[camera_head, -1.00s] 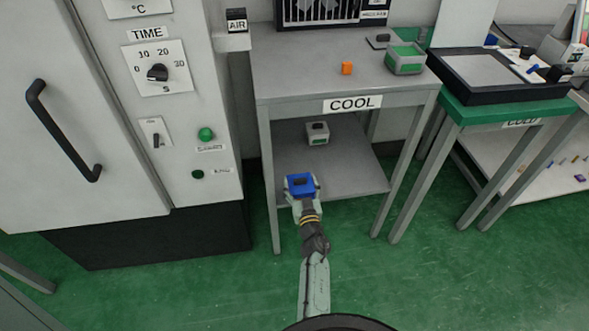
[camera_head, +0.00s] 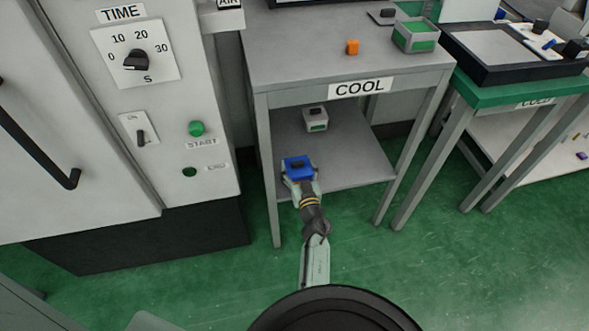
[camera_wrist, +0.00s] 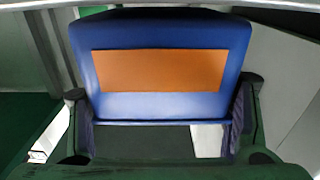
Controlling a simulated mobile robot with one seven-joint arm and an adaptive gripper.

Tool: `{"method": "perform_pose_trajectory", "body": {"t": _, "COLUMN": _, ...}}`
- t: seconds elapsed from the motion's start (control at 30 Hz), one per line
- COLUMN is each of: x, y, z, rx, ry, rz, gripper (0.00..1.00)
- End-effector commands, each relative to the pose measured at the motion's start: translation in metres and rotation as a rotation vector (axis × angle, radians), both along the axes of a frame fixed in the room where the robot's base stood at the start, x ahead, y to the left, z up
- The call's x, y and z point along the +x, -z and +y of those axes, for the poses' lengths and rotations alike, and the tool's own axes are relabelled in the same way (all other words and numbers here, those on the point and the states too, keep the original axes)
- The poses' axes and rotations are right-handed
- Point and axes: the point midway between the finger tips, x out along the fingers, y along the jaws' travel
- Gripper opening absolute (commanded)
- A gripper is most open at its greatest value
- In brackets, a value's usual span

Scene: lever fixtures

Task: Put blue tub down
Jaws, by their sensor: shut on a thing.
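The blue tub (camera_head: 299,166) is at the front left of the lower shelf of the COOL table in the head view. In the wrist view the blue tub (camera_wrist: 160,105) fills the middle, with an orange patch on the side facing the camera. My gripper (camera_head: 300,180) is shut on the tub, with one finger at each side in the wrist view (camera_wrist: 160,125). The lower shelf (camera_head: 350,172) lies beneath and to the right of the tub. I cannot tell whether the tub touches the shelf.
A grey tub with a green patch (camera_head: 315,119) stands farther back on the shelf. Table legs flank the shelf opening. The shelf's right side is clear.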

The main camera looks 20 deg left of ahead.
Motion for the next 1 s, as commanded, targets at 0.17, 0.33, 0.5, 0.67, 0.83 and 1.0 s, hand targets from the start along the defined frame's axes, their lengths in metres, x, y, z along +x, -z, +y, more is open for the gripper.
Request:
{"method": "perform_pose_trajectory", "body": {"t": 0.17, "x": -0.0004, "y": 0.0031, "z": -0.0028, "rx": 0.001, "ry": -0.001, "rz": -0.003, "gripper": 0.22}}
{"method": "perform_pose_trajectory", "body": {"t": 0.33, "x": -0.0004, "y": 0.0041, "z": -0.0026, "rx": 0.0, "ry": -0.001, "rz": -0.002, "gripper": 0.22}}
{"method": "perform_pose_trajectory", "body": {"t": 0.5, "x": -0.0007, "y": 0.007, "z": -0.0024, "rx": 0.001, "ry": -0.001, "rz": -0.001, "gripper": 0.75}}
{"method": "perform_pose_trajectory", "body": {"t": 0.67, "x": -0.0007, "y": 0.0071, "z": -0.0024, "rx": 0.001, "ry": -0.001, "rz": -0.001, "gripper": 0.85}}
{"method": "perform_pose_trajectory", "body": {"t": 0.83, "x": -0.0007, "y": 0.0072, "z": -0.0025, "rx": 0.001, "ry": -0.001, "rz": -0.001, "gripper": 0.91}}
{"method": "perform_pose_trajectory", "body": {"t": 1.0, "x": -0.0007, "y": 0.0071, "z": -0.0025, "rx": 0.001, "ry": -0.001, "rz": -0.001, "gripper": 0.91}}
